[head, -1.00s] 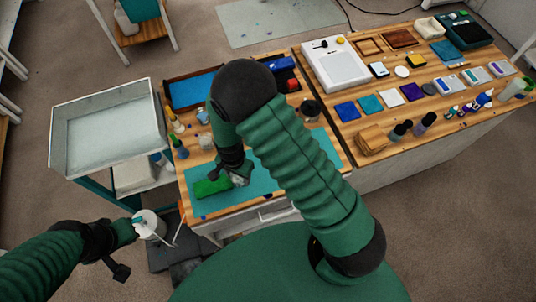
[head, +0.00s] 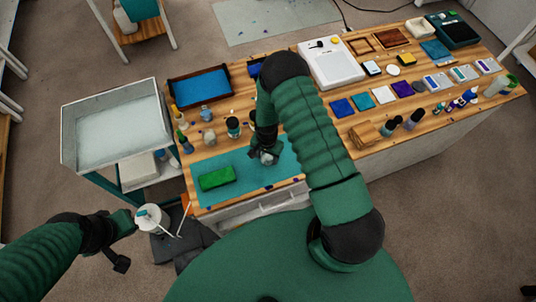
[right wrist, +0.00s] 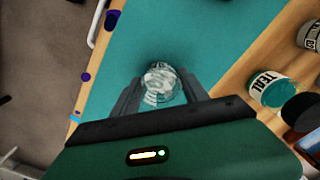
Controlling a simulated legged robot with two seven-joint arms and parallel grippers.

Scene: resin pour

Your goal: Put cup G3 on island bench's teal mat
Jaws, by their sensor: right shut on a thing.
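Cup G3, taken to be the small clear cup (right wrist: 160,82), is between the fingers of my right gripper (right wrist: 158,95) in the right wrist view. In the head view my right gripper (head: 266,157) is over the right part of the teal mat (head: 232,166), shut on the cup (head: 269,158). I cannot tell whether the cup's base touches the mat. No label is readable on it. My left gripper (head: 134,221) is at lower left, beside a white bottle (head: 152,219) with a teal top and thin spout; its fingers are unclear.
A green block (head: 216,178) lies on the mat's left part. Several bottles and jars (head: 208,137) stand behind the mat. A blue-lined tray (head: 201,86) is at the bench's back. A white-topped cart (head: 110,128) stands left. The mat between block and gripper is clear.

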